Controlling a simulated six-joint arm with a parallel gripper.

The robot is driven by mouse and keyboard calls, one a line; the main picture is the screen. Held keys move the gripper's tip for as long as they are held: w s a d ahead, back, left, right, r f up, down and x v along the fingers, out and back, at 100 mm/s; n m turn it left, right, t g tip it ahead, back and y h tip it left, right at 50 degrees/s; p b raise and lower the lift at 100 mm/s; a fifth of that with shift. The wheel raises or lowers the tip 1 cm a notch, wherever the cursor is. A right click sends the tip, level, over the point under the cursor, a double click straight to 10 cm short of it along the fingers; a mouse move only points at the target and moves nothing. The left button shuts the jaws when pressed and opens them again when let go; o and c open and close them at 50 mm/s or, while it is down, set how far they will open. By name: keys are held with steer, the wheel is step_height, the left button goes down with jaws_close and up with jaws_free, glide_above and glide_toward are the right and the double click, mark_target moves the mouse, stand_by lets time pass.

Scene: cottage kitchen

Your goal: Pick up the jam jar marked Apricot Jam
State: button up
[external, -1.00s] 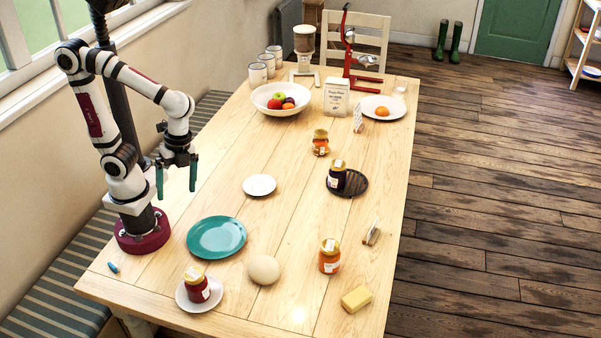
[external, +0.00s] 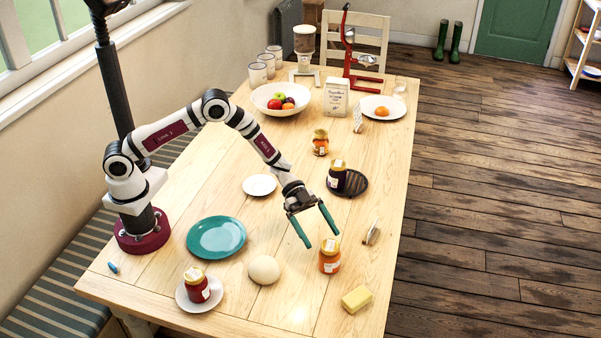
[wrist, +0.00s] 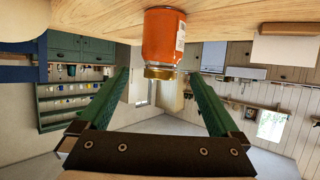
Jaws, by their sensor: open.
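An orange jar with a gold lid and a white label (external: 329,262) stands on the table toward the front right; the label is too small to read. It also shows upside down in the wrist view (wrist: 164,42), between the lines of my fingers. My gripper (external: 324,240) is open and empty, tilted down with its green fingertips close to the jar's lid. In the wrist view my gripper (wrist: 159,74) is spread wider than the jar. A dark jar (external: 338,179) is on a dark round board (external: 361,188). A red jar (external: 197,288) is on a white saucer (external: 185,304).
A pale round ball (external: 264,270) sits left of the orange jar, a butter-yellow block (external: 356,299) in front right, and a small card stand (external: 371,233) behind right. A small orange pot (external: 320,143) stands farther back. A teal plate (external: 216,237) lies left.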

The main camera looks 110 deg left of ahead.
mark_target(330, 244)
steer(key=x, duration=0.5)
steer(key=shift+w+d+r, duration=0.2)
steer(key=shift+w+r, duration=0.1)
steer(key=shift+w, duration=0.05)
jaws_close()
